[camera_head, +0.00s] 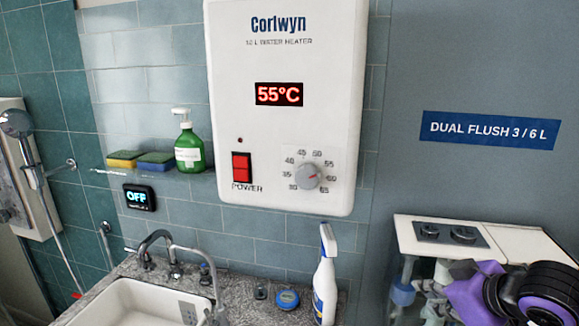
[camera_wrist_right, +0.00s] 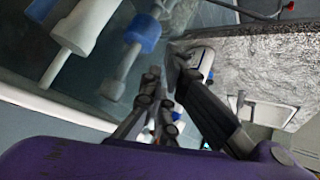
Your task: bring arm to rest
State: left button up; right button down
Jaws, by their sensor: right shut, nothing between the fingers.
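My right gripper (camera_head: 432,294) is at the lower right of the head view, in front of the cistern, with its grey fingers pointing left beside the purple and black wrist. In the right wrist view its fingers (camera_wrist_right: 164,82) are shut with nothing held. The white Corlwyn water heater (camera_head: 230,130) hangs on the wall, with a red display reading 55°C, a red power switch (camera_head: 241,167) and a temperature dial (camera_head: 308,176). My left gripper is not in view.
A white spray bottle (camera_head: 326,285) stands on the granite counter (camera_head: 120,270) by the sink (camera_head: 130,300). A blue puck (camera_head: 287,299) lies beside it. The open-fronted dual flush cistern (camera_head: 510,240) is close to my right gripper. A shelf holds a green soap bottle (camera_head: 188,150) and sponges.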

jog(key=s+f+m, duration=0.1)
jog(key=s+f, duration=0.2)
jog(key=f, duration=0.5)
jog(key=s+f+m, duration=0.2)
jog(key=s+f, duration=0.2)
jog(key=f, duration=0.4)
jog(key=s+a+f+m+h+p, duration=0.1)
jog(key=s+a+f, duration=0.3)
jog(key=s+f, duration=0.5)
jog(key=s+a+f+m+h, duration=0.1)
jog(key=s+a+f+m, duration=0.2)
jog(key=s+f, duration=0.7)
jog(key=s+a, duration=0.2)
jog(key=s, duration=0.4)
jog(key=shift+f+p, duration=0.3)
jog(key=shift+p, duration=0.1)
